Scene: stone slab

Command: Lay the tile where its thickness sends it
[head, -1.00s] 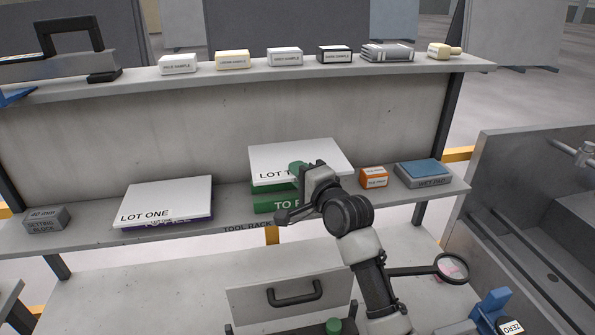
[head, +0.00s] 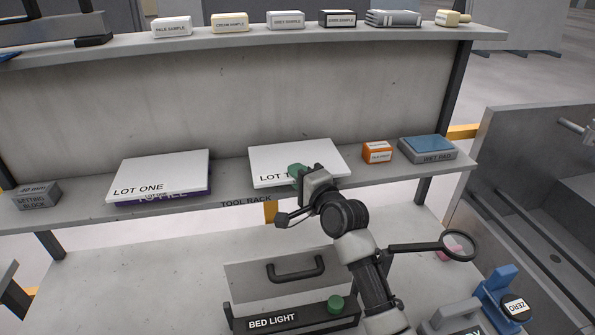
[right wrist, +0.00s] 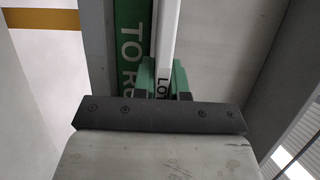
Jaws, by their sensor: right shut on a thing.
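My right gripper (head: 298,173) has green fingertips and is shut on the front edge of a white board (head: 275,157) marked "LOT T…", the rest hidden. In the right wrist view the fingers (right wrist: 163,80) close on both sides of the white edge (right wrist: 168,35), beside a green block (right wrist: 131,40) lettered "TO R…". In the head view the board covers that block; whether it touches it I cannot tell. A second white board, "LOT ONE" (head: 165,170), lies on a purple block (head: 185,196) at the left of the tool rack. My left gripper is not in view.
The tool rack (head: 90,212) also carries a grey setting block (head: 36,196), an orange box (head: 378,152) and a wet pad (head: 428,150). Several sample blocks line the upper shelf (head: 270,44). A round magnifier (head: 458,246) and bed light (head: 290,320) are nearer.

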